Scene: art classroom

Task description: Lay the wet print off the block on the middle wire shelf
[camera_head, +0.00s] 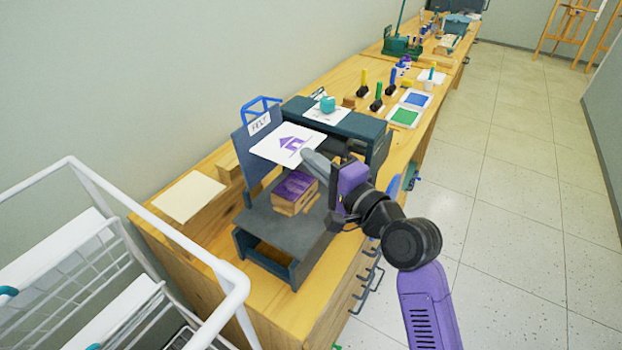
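The print (275,152), a white sheet with a purple house on it, is in the air above the press bed. My gripper (318,160) is at its right edge and appears shut on it; the fingertips are partly hidden. The block (297,190), wooden with a purple inked top, lies below on the grey press bed, apart from the sheet. The white wire rack (232,283) stands at the lower left, cut off by the frame. Its stacked shelves show white surfaces; the middle wire shelf (128,318) seems to be the one at the lower centre of the rack.
The dark press (345,125) stands on the wooden bench, with an upright panel (258,165) behind the bed. A cream sheet (190,196) lies between press and rack. Ink trays (404,117) and coloured tools stand farther along. The floor at right is clear.

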